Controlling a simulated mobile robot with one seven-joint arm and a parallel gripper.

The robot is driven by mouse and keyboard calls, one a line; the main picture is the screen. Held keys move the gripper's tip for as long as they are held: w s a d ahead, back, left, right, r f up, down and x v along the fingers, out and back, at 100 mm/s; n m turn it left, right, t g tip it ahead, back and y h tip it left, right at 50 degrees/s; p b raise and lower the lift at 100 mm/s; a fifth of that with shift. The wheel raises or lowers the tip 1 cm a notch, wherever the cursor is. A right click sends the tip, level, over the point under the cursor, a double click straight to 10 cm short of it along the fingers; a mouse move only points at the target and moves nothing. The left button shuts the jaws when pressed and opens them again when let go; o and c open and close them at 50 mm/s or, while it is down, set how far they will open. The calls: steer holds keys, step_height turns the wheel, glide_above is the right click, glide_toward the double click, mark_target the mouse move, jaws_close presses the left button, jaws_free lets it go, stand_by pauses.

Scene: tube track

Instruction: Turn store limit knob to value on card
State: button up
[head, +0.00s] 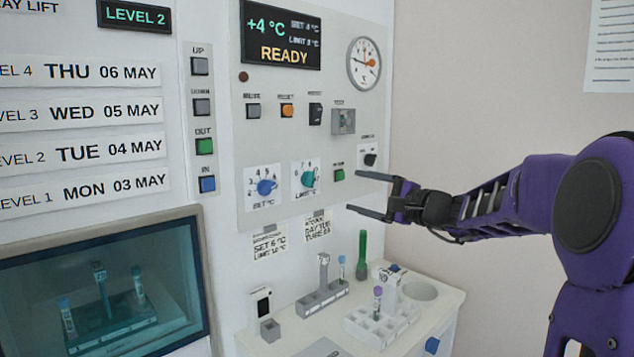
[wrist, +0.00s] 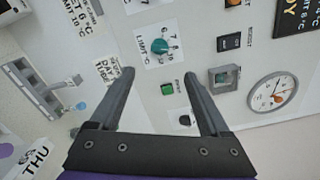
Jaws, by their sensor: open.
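The teal limit knob (head: 308,178) sits on a white dial plate on the grey panel, right of the blue set knob (head: 266,187). In the wrist view the limit knob (wrist: 160,46) shows ahead of the fingertips; its exact pointer reading is unclear. A card (head: 270,243) below the panel reads SET 6 °C and a limit that looks like 10 °C. The display (head: 283,36) reads +4 °C and READY; its small limit line is blurred. My gripper (head: 369,194) is open and empty, right of the knob and apart from it.
A green button (head: 339,175) and a black switch (head: 370,159) lie between the limit knob and my gripper's side. A second card (head: 318,228) hangs nearby. Below, a bench (head: 430,318) holds tube racks and a green tube (head: 362,254).

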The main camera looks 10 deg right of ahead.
mark_target(314, 180)
steer(key=p+x, duration=0.1)
steer(key=x, duration=1.2)
steer(key=shift+w+a, duration=0.2)
steer(key=shift+w, duration=0.15)
steer(key=shift+c, duration=0.2)
jaws_close()
steer(key=shift+m+p, duration=0.3)
steer(key=shift+m, duration=0.1)
steer(key=m+p, duration=0.1)
steer(key=m, duration=0.2)
steer(key=shift+m, duration=0.3)
steer(key=shift+m+p, duration=0.65)
steer(key=shift+m, duration=1.05)
steer(key=shift+f, duration=0.1)
